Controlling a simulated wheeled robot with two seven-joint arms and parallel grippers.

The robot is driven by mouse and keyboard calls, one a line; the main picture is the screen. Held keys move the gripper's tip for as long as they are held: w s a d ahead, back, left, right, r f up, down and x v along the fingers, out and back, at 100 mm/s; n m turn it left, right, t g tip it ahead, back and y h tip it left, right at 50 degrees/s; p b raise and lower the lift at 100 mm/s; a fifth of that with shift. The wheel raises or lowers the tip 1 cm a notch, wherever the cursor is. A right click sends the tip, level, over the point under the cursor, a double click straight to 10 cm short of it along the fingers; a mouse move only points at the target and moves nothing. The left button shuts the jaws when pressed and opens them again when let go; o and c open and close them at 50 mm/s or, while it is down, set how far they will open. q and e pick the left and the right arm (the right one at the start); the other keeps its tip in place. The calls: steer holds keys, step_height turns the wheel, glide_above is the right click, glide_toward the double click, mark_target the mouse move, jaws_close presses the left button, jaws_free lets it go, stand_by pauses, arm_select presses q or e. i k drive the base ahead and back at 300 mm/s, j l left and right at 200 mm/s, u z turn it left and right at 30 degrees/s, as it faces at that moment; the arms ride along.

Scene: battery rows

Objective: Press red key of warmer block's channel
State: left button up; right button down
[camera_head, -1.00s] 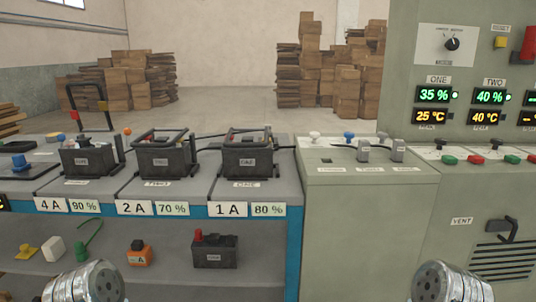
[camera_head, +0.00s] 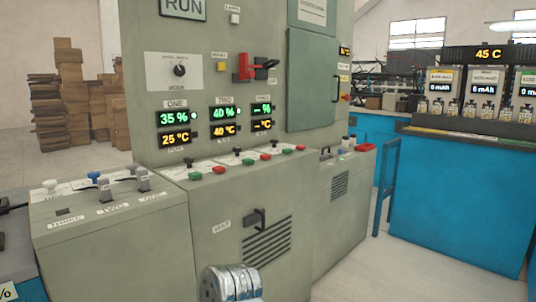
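The grey control cabinet (camera_head: 170,105) stands in the middle. Channel ONE's display (camera_head: 174,117) reads 35 % and 25 °C; channel TWO's display (camera_head: 224,113) reads 40 % and 40 °C, the warmer reading. A third display (camera_head: 262,110) shows only dashes. On the sloping panel below, each channel has a green and a red key: ONE's red key (camera_head: 219,169), TWO's red key (camera_head: 265,157), and the third red key (camera_head: 300,148). A metal link of my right arm shows at the bottom centre, well below the keys. No gripper fingers are visible.
A lower grey box (camera_head: 110,235) with labelled plugs stands at left. A vent handle (camera_head: 255,218) sticks out below the keys. A red lever (camera_head: 245,67) is above the displays. A blue bench (camera_head: 455,195) with a 45 C sign stands at right, beyond bare floor.

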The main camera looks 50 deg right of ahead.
mark_target(265, 156)
steer(key=l, duration=0.5)
steer(key=k+l+u, duration=0.15)
steer(key=l, duration=0.85)
steer(key=k+l+u, duration=0.15)
steer(key=l, duration=0.3)
steer(key=k+l, duration=0.1)
steer(key=l, duration=0.4)
steer(key=k+l+u, duration=0.15)
steer(key=l, duration=0.35)
steer(key=i, duration=0.05)
